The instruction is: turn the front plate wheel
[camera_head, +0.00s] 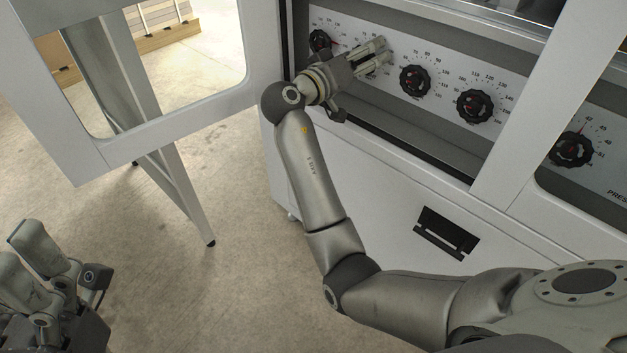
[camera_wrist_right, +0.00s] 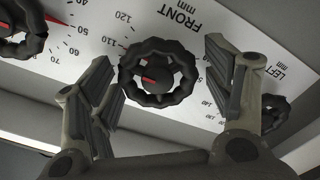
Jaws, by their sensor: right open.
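The front plate wheel (camera_wrist_right: 158,73) is a black knurled hand wheel with a red pointer, in the middle of the right wrist view. The word FRONT is printed beside it, upside down there. My right gripper (camera_wrist_right: 160,62) is open, with one finger on each side of the wheel; I cannot tell whether either touches it. In the head view my right gripper (camera_head: 380,53) is at the dial panel and hides this wheel. My left gripper (camera_head: 50,270) is at the lower left, away from the machine; whether its fingers are apart is unclear.
The wheel marked LEFT (camera_wrist_right: 272,112) and another wheel (camera_wrist_right: 22,32) flank the front wheel. More wheels (camera_head: 475,105) line the white panel (camera_head: 440,62). An open door (camera_head: 180,140) stands left of the cabinet. Open floor (camera_head: 210,300) lies below it.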

